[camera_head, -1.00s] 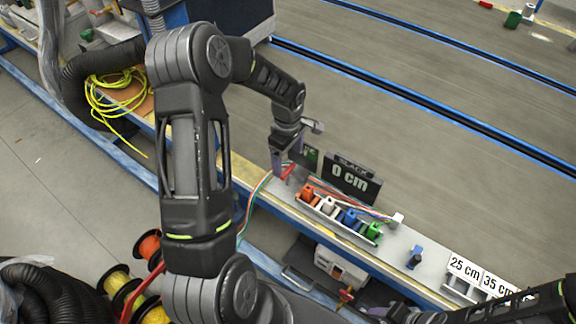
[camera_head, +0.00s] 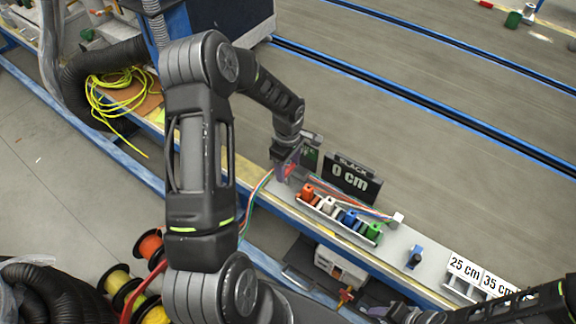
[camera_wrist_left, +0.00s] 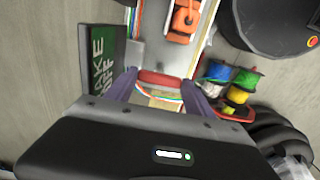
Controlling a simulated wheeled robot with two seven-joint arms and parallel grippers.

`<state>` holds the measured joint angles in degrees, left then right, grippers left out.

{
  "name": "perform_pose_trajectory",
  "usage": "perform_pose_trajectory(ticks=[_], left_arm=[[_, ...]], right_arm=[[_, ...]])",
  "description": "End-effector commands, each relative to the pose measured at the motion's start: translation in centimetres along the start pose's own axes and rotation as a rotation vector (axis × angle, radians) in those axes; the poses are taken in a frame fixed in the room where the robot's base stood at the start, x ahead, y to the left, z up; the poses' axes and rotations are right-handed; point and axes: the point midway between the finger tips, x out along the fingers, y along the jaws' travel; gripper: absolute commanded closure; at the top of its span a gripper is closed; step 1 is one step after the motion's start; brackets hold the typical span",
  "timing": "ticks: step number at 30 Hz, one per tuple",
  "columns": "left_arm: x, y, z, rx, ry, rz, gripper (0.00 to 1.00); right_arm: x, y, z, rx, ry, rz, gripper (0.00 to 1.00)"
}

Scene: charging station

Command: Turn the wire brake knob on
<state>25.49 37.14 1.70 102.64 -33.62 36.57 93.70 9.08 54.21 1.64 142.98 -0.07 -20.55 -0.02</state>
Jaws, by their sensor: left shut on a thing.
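The wire brake knob is a red handle (camera_wrist_left: 160,78) in the left wrist view, lying crosswise between the two purple fingers of my left gripper (camera_wrist_left: 160,88). In the head view my left gripper (camera_head: 286,162) is at the far left end of the workbench, with a bit of red showing at its fingers. It is shut on the red knob. A dark green sign (camera_wrist_left: 103,60) beside the knob shows partly legible letters ending in "KE" and "OFF". My right gripper is outside the views; only part of that arm shows at lower right.
A rack (camera_head: 335,222) with orange, white, blue and green blocks stands close right of the gripper. Coloured wires run past the knob. A black "0 cm" display (camera_head: 350,179) stands behind. A blue clamp (camera_head: 416,255) is farther right.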

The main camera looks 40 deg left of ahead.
Motion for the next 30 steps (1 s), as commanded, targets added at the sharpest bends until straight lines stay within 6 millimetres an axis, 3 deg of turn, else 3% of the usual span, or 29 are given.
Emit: perform_pose_trajectory(ticks=[12, 22, 30], left_arm=[[-0.02, 0.02, 0.0, 0.0, 0.0, 0.0, 0.79], [0.03, 0.04, 0.02, 0.034, 0.0, 0.001, 0.79], [0.12, 0.06, 0.03, 0.161, 0.0, 0.002, 0.79]], right_arm=[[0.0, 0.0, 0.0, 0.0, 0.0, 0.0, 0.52], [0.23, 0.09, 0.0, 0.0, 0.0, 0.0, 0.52], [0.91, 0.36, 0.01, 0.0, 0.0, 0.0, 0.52]])
